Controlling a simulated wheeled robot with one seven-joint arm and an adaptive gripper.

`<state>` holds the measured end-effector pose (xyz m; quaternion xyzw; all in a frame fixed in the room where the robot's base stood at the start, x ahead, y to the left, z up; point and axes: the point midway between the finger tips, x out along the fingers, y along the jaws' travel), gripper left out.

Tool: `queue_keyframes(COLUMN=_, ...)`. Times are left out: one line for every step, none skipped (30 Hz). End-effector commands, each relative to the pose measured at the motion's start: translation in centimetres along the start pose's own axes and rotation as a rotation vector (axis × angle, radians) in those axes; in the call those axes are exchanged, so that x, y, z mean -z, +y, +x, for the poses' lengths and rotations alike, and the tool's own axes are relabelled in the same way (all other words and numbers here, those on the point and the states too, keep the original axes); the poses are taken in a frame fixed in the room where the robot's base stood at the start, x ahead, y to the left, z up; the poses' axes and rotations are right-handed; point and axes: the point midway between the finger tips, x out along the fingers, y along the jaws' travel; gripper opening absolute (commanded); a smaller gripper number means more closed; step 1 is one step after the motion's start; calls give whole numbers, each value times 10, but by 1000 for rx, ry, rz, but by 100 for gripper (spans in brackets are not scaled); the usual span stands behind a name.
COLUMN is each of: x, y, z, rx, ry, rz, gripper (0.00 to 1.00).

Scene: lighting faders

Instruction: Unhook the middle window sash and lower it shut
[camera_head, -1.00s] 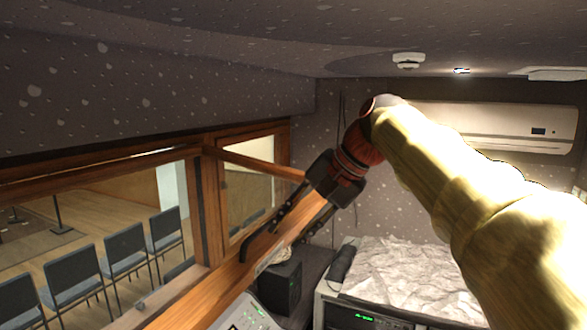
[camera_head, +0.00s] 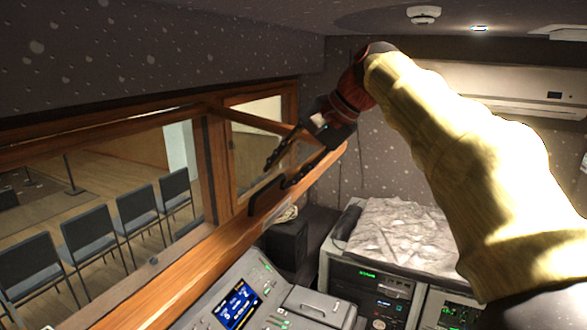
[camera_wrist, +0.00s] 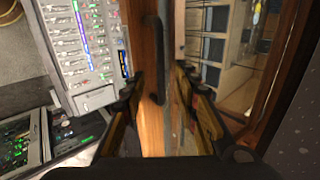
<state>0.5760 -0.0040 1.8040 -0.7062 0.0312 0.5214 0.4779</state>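The window sash is a raised wooden frame; its orange-brown bottom rail (camera_head: 215,252) slants up from lower left toward the right wall in the head view. A black bar handle (camera_head: 265,197) sits on the rail and also shows in the wrist view (camera_wrist: 157,50). My gripper (camera_head: 277,175) is open and empty, its fingers just above the handle. In the wrist view my gripper (camera_wrist: 158,72) has one finger on each side of the rail, with the handle beyond the tips. I cannot make out a hook; the rail's far end is partly behind my gripper.
A mixing console (camera_head: 240,300) with a lit screen lies below the rail. A dark box (camera_head: 287,243) and rack units (camera_head: 370,290) stand beyond it. A wooden post (camera_head: 213,170) divides the windows. Chairs (camera_head: 92,245) show through the glass.

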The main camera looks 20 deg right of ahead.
Motion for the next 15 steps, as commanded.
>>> queue_keyframes(x=0, y=2, z=9, rx=-1, ry=-2, rz=-1, gripper=30)
queue_keyframes(x=0, y=2, z=12, rx=-1, ry=-2, rz=-2, gripper=30)
queue_keyframes(x=0, y=2, z=16, rx=-1, ry=-2, rz=-2, gripper=30)
queue_keyframes(x=0, y=1, z=19, rx=-1, ry=-2, rz=-2, gripper=30)
queue_keyframes(x=0, y=1, z=22, rx=-1, ry=-1, rz=-2, gripper=30)
queue_keyframes(x=0, y=1, z=26, rx=-1, ry=-1, rz=-2, gripper=30)
queue_keyframes(x=0, y=1, z=29, rx=-1, ry=-1, rz=-2, gripper=30)
queue_keyframes(x=0, y=1, z=32, rx=0, ry=-1, rz=-2, gripper=30)
queue_keyframes(x=-1, y=0, z=36, rx=0, ry=-1, rz=-2, gripper=30)
queue_keyframes(x=-1, y=0, z=39, rx=0, ry=-1, rz=-2, gripper=30)
queue_keyframes(x=0, y=0, z=42, rx=0, ry=-1, rz=-1, gripper=30)
queue_keyframes(x=0, y=0, z=46, rx=0, ry=-2, rz=-1, gripper=30)
queue_keyframes(x=0, y=0, z=48, rx=0, ry=-2, rz=-1, gripper=30)
queue_keyframes(x=0, y=0, z=50, rx=0, ry=-2, rz=0, gripper=30)
queue_keyframes(x=0, y=0, z=53, rx=0, ry=-1, rz=0, gripper=30)
